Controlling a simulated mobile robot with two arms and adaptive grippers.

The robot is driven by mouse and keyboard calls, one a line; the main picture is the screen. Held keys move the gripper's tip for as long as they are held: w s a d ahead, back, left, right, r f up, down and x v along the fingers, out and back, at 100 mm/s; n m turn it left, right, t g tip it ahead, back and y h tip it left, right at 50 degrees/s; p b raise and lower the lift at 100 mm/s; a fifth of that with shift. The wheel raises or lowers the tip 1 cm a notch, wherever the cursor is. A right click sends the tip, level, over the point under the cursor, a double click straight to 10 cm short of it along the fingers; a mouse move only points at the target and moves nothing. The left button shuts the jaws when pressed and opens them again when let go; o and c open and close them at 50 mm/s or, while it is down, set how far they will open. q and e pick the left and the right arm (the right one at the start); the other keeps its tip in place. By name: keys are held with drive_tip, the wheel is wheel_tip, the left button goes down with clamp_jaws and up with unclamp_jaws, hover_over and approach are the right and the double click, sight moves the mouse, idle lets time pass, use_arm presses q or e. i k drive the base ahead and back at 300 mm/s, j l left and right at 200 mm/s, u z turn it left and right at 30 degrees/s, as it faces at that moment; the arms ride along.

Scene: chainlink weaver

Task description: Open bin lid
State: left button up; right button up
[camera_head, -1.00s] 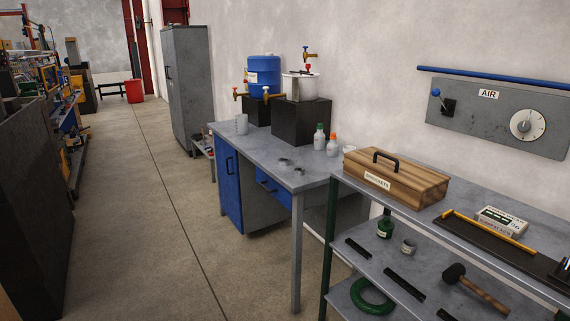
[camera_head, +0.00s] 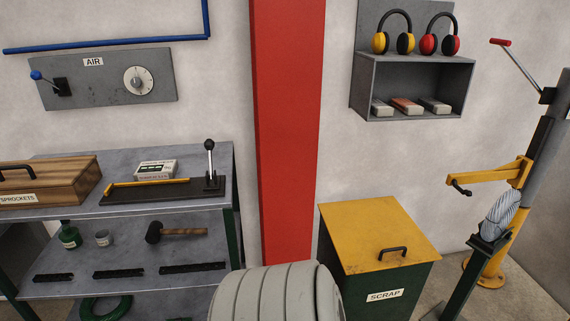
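The bin (camera_head: 371,289) is a dark green box labelled SCRAP, standing on the floor right of the red column. Its yellow lid (camera_head: 374,234) lies flat and closed on top. A black handle (camera_head: 393,252) sits near the lid's front right edge. Neither of my grippers shows in the head view. A pale grey ribbed rounded shape (camera_head: 277,294) at the bottom centre hides the bin's lower left part.
A metal shelf (camera_head: 190,162) with a wooden SPROCKETS box (camera_head: 48,182) stands at left. A yellow and grey stand (camera_head: 492,225) is close on the right. A wall cubby (camera_head: 418,72) hangs above.

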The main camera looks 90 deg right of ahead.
sight(367, 234)
drive_tip(key=z, duration=3.45)
